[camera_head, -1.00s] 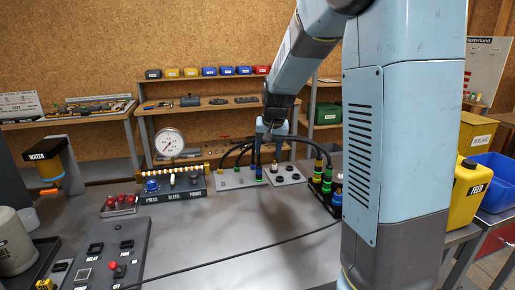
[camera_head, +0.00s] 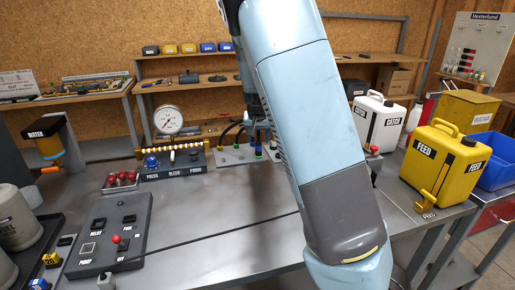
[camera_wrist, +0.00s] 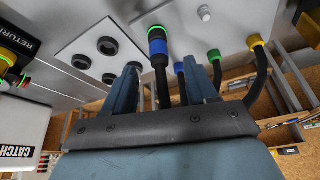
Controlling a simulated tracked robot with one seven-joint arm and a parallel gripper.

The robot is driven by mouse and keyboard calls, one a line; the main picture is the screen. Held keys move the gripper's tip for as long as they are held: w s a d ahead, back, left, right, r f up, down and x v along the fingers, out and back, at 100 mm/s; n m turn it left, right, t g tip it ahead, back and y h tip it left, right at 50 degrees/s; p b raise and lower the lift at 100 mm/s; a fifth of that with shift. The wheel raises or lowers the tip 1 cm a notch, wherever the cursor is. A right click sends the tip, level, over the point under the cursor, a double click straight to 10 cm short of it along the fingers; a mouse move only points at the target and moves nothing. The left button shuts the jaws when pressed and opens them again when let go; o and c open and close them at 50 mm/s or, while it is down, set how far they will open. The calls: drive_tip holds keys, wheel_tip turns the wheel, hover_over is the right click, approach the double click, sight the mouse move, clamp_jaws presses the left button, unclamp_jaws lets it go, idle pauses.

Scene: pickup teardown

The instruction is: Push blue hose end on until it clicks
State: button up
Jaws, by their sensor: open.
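The blue hose end (camera_wrist: 158,47) shows in the wrist view as a blue collar with a lit green ring, pointing up at the grey plate (camera_wrist: 135,20). A black hose runs down from it between my fingers. My gripper (camera_wrist: 173,62) is open, with one finger on each side of this hose and gaps visible. Whether the end is fully seated cannot be told. In the head view the blue end (camera_head: 258,151) stands on the plate at the back of the bench, below my gripper (camera_head: 258,128), which is partly hidden by my arm.
A plate with black-ringed ports (camera_wrist: 85,48) is at the left. A pressure gauge (camera_head: 169,121) stands left of the hoses.

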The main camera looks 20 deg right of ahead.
sight(259, 143)
drive_tip(key=shift+x, duration=3.55)
clamp_jaws()
drive_tip(key=shift+r, duration=1.1)
drive_tip(key=shift+r, duration=1.95)
